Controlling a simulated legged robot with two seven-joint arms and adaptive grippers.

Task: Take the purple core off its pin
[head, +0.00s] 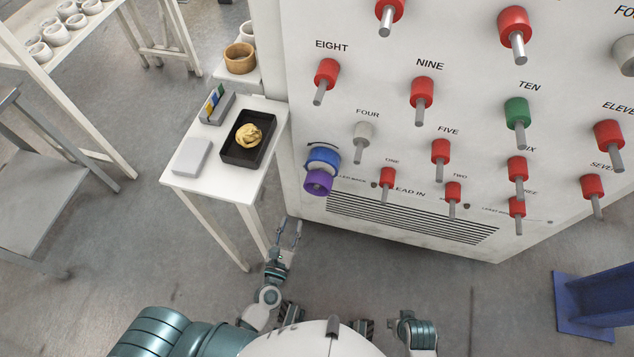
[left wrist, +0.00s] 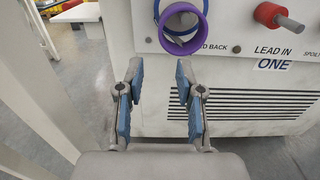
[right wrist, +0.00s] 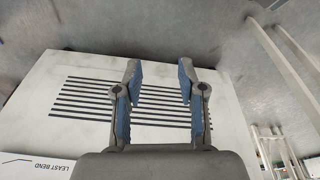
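The purple core (head: 318,181) is a short ring at the lower left of the machine's white front panel. It sits in front of a blue roller (head: 322,160). In the left wrist view the purple core (left wrist: 183,27) shows as an open ring at the top, with a blue ring partly behind it. My left gripper (head: 291,232) is open and empty, below the purple core and apart from it. Its fingers also show in the left wrist view (left wrist: 158,85). My right gripper (right wrist: 158,85) is open and empty, facing the panel's vent slots; its fingers are not clear in the head view.
The white machine panel (head: 340,110) carries several red rollers on pins, plus a green roller (head: 517,112). A small white table (head: 210,145) with a black tray (head: 229,150) stands left of the machine. A blue stand (head: 590,310) is at the right.

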